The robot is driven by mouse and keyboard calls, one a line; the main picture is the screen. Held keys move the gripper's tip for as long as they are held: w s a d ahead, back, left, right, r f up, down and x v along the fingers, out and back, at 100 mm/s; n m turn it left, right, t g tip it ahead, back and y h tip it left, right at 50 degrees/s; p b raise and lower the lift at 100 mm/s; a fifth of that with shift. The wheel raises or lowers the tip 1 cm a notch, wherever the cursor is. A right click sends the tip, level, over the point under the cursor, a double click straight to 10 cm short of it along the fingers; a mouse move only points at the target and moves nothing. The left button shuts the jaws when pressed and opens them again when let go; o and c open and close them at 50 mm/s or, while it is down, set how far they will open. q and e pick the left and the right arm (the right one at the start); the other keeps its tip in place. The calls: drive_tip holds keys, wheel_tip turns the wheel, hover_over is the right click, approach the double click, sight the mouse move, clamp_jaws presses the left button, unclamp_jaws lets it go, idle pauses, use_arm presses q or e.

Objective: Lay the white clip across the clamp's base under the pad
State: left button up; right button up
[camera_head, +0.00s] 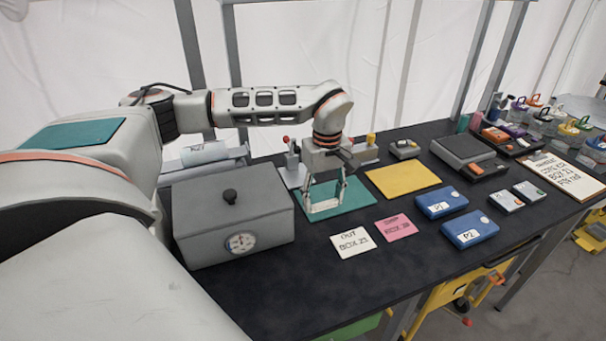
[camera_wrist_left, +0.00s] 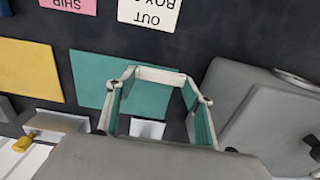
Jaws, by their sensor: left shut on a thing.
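My left gripper (camera_head: 324,203) is shut on the white clip (camera_wrist_left: 160,75), a pale bar spanning its two fingertips in the left wrist view. It holds the clip over the teal mat (camera_head: 358,199); whether the clip touches the mat I cannot tell. The clamp (camera_head: 292,165), a grey metal fixture with a red knob, stands just behind and left of the gripper. The gripper and wrist hide part of it, and its pad is not clear. A pale plate (camera_wrist_left: 147,128), perhaps its base, shows between the fingers in the wrist view. My right gripper is not in view.
A grey box with a dial (camera_head: 235,220) stands close left of the gripper. A yellow-knobbed fixture (camera_head: 369,148) stands behind right. A yellow mat (camera_head: 403,179), white card (camera_head: 352,242), pink card (camera_head: 396,227) and blue boxes (camera_head: 441,203) lie to the right and front.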

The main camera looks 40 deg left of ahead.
use_arm(q)
drive_tip(key=p, duration=0.2)
hover_over(299, 180)
drive_tip(key=shift+d, duration=0.15)
drive_tip(key=shift+w+a+f, duration=0.1)
drive_tip(key=shift+a+f, duration=0.05)
drive_tip(key=shift+a, duration=0.05)
wheel_tip(299, 180, down, 2)
drive_tip(key=shift+f, duration=0.6)
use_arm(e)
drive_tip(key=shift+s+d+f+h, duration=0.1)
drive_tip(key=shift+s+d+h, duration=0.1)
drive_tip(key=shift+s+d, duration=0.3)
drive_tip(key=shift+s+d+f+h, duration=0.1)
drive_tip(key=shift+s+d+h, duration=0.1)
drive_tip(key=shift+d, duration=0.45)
use_arm(q)
drive_tip(key=shift+f, duration=0.1)
drive_tip(key=o, duration=0.7)
drive_tip(key=shift+o, duration=0.2)
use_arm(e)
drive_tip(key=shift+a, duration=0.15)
